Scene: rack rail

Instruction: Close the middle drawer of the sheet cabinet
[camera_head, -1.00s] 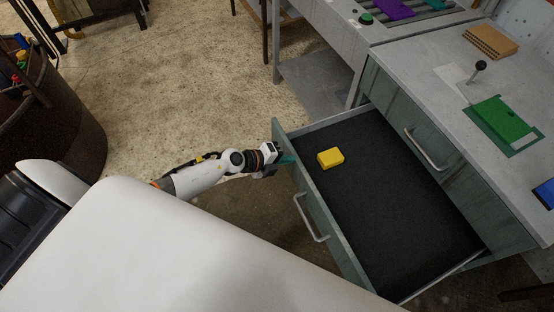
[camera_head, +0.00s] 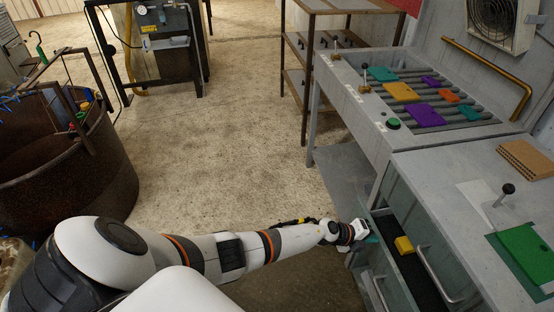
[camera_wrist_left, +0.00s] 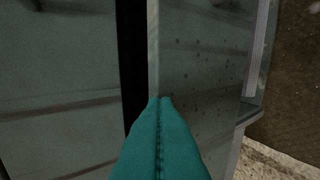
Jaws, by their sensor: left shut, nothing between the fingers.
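The sheet cabinet (camera_head: 405,195) stands at the right, and its middle drawer (camera_head: 383,262) is partly pulled out. A strip of dark drawer floor shows, with a yellow block (camera_head: 404,245) on it. The drawer handle (camera_head: 380,292) is on its front face. My left gripper (camera_head: 372,239) is shut and empty, at the far end of the drawer front. In the left wrist view its teal fingers (camera_wrist_left: 160,104) reach the drawer front (camera_wrist_left: 205,60) near its edge; whether they touch cannot be told. A dark gap shows beside that edge. My right gripper is not in view.
An upper drawer handle (camera_head: 440,275) juts from the cabinet face above the open drawer. The cabinet top carries a green sheet (camera_head: 527,243) and a black-knobbed lever (camera_head: 508,188). A grey roller table (camera_head: 372,122) adjoins behind.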

